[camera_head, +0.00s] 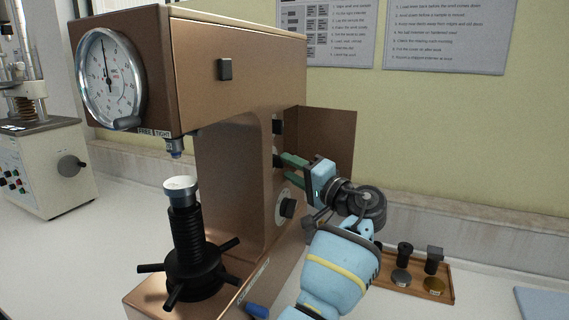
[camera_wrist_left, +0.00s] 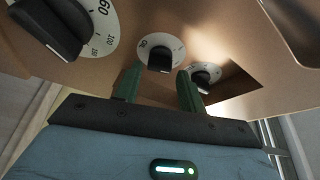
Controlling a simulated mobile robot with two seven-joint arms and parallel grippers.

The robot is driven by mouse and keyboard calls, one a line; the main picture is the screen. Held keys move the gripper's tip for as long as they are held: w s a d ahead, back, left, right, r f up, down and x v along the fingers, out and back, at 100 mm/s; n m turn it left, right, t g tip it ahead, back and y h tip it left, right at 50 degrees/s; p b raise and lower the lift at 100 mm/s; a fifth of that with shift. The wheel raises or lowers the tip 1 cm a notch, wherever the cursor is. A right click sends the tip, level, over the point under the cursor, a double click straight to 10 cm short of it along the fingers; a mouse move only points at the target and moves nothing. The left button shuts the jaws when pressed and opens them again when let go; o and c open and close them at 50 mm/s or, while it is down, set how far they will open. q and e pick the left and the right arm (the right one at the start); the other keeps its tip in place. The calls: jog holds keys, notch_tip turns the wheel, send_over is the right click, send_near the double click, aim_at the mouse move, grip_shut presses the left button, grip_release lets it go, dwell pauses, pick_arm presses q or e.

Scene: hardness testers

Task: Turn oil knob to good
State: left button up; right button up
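The copper-brown hardness tester (camera_head: 235,75) stands at left centre in the head view. Its right side carries a white-dialled lower knob (camera_head: 287,208) and two smaller black knobs above it. My left gripper (camera_head: 288,168) is at that side, its green fingers pointing at the knobs. In the left wrist view the fingers (camera_wrist_left: 159,84) are apart, with the middle black knob (camera_wrist_left: 159,60) between or just beyond their tips; contact is unclear. Another small knob (camera_wrist_left: 204,76) is just right of the right finger. A large numbered knob (camera_wrist_left: 50,25) is at upper left.
A brown panel (camera_head: 328,142) sticks out behind my gripper. A wooden tray (camera_head: 440,284) with small dark parts lies to the right of my arm. A black handwheel (camera_head: 193,272) stands at the tester's front. A second tester (camera_head: 42,165) is at far left.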

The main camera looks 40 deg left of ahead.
aim_at(277, 162)
pick_arm(q)
jog(key=shift+w+a+r, duration=0.1)
jog(key=shift+a+r, duration=0.05)
jog(key=shift+a, duration=1.1)
pick_arm(e)
jog(key=shift+s, duration=0.35)
pick_arm(q)
jog(key=shift+c, duration=0.4)
